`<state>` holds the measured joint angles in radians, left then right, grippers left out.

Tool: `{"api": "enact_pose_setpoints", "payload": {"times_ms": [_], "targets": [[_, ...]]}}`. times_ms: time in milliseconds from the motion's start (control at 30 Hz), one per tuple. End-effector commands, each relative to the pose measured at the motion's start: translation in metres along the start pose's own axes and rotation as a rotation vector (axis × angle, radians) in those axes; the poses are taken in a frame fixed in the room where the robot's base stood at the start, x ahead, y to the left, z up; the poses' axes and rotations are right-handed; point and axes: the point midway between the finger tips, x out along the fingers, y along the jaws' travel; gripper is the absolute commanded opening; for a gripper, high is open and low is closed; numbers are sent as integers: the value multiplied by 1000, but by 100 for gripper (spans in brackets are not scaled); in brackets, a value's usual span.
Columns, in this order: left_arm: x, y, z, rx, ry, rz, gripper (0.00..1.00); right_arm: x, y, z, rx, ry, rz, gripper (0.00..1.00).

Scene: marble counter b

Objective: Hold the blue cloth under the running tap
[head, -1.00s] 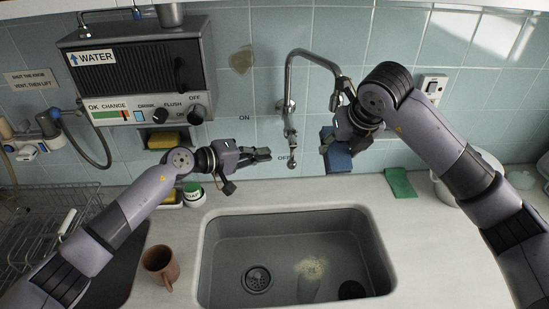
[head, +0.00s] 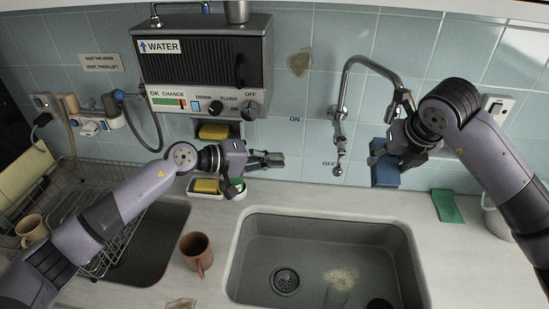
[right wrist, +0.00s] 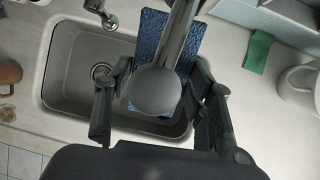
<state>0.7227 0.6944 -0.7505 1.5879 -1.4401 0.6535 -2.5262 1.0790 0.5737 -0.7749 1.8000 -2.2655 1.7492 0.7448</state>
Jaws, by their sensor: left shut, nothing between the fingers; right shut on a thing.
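My right gripper (head: 388,148) is shut on the blue cloth (head: 385,170), which hangs near the wall, right of the tap's upright pipe. In the right wrist view, the cloth (right wrist: 152,35) shows between the fingers, partly hidden by a grey pipe with a rounded end, seemingly the tap's spout (right wrist: 155,88). The tap (head: 340,110) is on the tiled wall, and its arched spout reaches to the right gripper. Its lever (head: 338,152) hangs down beside the OFF label. I see no clear water stream. My left gripper (head: 280,160) is shut and empty, left of the lever.
The sink (head: 300,250) lies below, with a pale patch inside. A brown mug (head: 196,252) stands left of it. A water heater (head: 205,65), yellow sponges (head: 206,186) and a dish rack (head: 105,205) are to the left. A green cloth (head: 446,206) lies at right.

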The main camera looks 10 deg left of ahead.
Motion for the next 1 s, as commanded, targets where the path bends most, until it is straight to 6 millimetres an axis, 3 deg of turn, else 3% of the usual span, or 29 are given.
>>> {"api": "enact_pose_setpoints", "payload": {"times_ms": [1000], "targets": [[7,-20,3,0,0,0,0,-36,-6,-67,0,0,-1,27]]}}
